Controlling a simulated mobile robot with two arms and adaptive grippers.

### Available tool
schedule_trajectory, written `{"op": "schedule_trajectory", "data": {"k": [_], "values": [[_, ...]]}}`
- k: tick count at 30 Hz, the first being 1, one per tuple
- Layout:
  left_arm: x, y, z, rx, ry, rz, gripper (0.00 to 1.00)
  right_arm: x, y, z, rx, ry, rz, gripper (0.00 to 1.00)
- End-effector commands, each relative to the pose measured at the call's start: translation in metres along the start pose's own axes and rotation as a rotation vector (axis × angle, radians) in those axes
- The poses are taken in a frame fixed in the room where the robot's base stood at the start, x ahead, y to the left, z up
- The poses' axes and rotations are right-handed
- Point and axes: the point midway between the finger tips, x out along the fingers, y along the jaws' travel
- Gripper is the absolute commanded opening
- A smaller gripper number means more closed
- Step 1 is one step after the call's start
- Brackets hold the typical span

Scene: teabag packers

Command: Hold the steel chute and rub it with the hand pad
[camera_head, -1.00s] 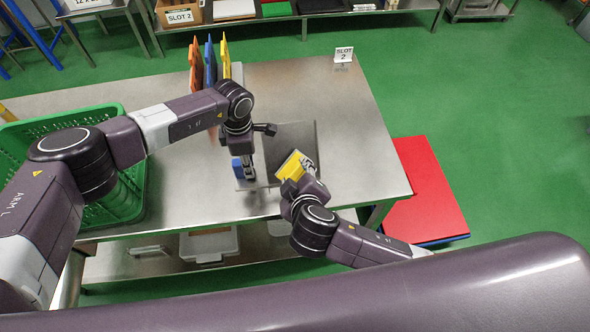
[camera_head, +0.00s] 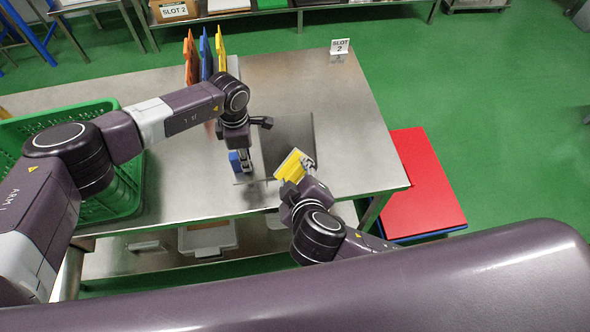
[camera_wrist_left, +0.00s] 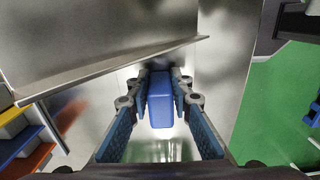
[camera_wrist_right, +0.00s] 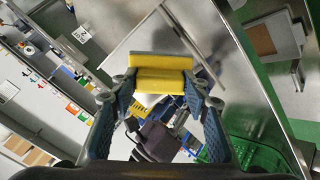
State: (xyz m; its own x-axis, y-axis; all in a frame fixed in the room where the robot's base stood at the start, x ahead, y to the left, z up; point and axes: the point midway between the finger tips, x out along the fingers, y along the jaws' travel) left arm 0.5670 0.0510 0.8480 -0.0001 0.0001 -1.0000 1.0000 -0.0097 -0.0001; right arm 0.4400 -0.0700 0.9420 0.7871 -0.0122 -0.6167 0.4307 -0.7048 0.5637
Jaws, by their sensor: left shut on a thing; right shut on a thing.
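The steel chute (camera_head: 290,132) is a dark, shiny sheet with a raised edge, lying on the steel table. Its flange (camera_wrist_left: 110,65) crosses the left wrist view. My left gripper (camera_head: 246,168) is shut on a blue block (camera_wrist_left: 160,98) beside the chute's left edge; the block also shows in the head view (camera_head: 235,162). Whether it is fixed to the chute is unclear. My right gripper (camera_head: 306,178) is shut on the yellow hand pad (camera_wrist_right: 161,72), tilted over the chute's near right part (camera_head: 293,165). I cannot tell if the pad touches the chute.
Orange, blue and yellow boards (camera_head: 206,60) stand upright behind my left arm. A red slab (camera_head: 425,185) lies right of the table.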

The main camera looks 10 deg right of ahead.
Motion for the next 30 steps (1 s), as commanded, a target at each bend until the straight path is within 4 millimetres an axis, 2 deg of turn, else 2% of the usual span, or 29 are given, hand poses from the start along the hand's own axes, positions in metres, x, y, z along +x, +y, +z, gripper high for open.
{"op": "schedule_trajectory", "data": {"k": [13, 14, 19, 26, 30], "values": [[-0.0001, 0.0001, -0.0001, 0.000, 0.000, 0.000, 0.00, -0.0020, 0.0002, -0.0002, 0.000, 0.000, 0.000, 0.14], [-0.0001, 0.0001, -0.0001, 0.000, 0.000, 0.000, 0.22, -0.0020, 0.0002, -0.0002, 0.000, 0.000, 0.000, 0.14], [-0.0001, 0.0001, -0.0001, 0.000, 0.000, 0.000, 0.40, -0.0020, 0.0002, -0.0002, 0.000, 0.000, 0.000, 0.14], [-0.0001, 0.0000, -0.0001, 0.000, 0.000, 0.000, 0.40, -0.0020, 0.0002, -0.0001, 0.000, 0.000, 0.000, 0.14], [-0.0067, 0.0009, 0.0000, 0.000, -0.001, 0.001, 0.40, -0.0020, 0.0003, -0.0002, 0.000, 0.000, 0.000, 0.14]]}}
